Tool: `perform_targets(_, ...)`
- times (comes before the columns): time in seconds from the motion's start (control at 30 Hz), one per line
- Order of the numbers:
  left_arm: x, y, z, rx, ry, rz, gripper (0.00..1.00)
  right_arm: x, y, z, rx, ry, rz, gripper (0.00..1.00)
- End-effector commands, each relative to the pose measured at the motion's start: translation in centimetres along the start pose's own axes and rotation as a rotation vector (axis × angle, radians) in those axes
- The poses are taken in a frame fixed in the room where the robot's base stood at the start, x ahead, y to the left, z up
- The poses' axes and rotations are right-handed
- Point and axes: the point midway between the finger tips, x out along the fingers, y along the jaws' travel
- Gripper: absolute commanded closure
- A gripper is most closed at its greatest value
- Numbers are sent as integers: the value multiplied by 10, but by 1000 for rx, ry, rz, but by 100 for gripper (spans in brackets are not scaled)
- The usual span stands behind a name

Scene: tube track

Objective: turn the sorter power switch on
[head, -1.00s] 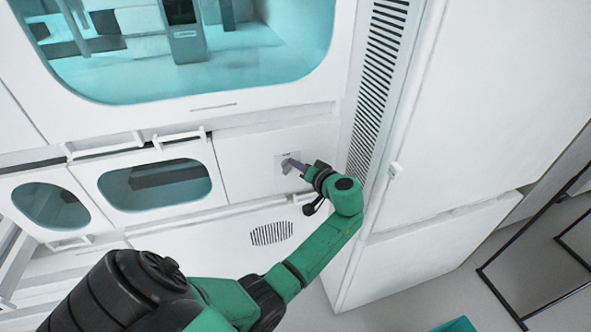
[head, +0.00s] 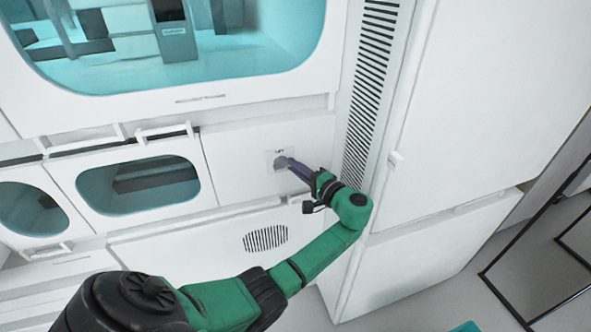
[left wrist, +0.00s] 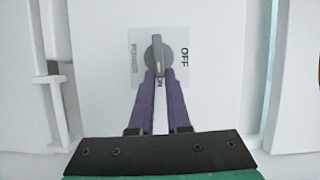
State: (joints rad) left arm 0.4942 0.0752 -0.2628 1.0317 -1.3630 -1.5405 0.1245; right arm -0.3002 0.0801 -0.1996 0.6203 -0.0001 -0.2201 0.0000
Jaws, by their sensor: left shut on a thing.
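The sorter power switch (head: 280,162) is a grey rotary knob on a pale label on the white panel. In the left wrist view the knob (left wrist: 154,54) stands upright in the picture, with OFF printed to its right and ON just below its lower end. My left gripper (left wrist: 159,72) has its two purple fingers shut on the lower end of the knob, one on each side. In the head view the left gripper (head: 289,163) reaches the switch from the right, and its fingertips partly cover it. My right gripper is not in view.
A vertical slotted vent (head: 370,80) and a tall white cabinet (head: 480,110) stand right of the switch. Windowed doors with handles (head: 165,131) are to the left. A large window (head: 230,50) is above, and a round grille (head: 265,238) is below.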

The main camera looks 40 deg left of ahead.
Motion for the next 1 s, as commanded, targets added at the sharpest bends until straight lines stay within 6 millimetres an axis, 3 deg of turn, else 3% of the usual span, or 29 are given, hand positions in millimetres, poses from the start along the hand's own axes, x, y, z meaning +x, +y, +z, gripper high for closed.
perform_targets(0.67, 0, 4, 1, 71, 0, -25, 100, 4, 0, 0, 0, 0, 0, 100)
perform_targets(0.7, 0, 4, 1, 71, -1, -25, 77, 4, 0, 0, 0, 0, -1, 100)
perform_targets(0.77, 0, 4, 1, 70, 0, -25, 55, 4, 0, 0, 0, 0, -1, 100)
perform_targets(1.0, 0, 3, 0, 68, 0, -26, 55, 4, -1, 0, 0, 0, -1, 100)
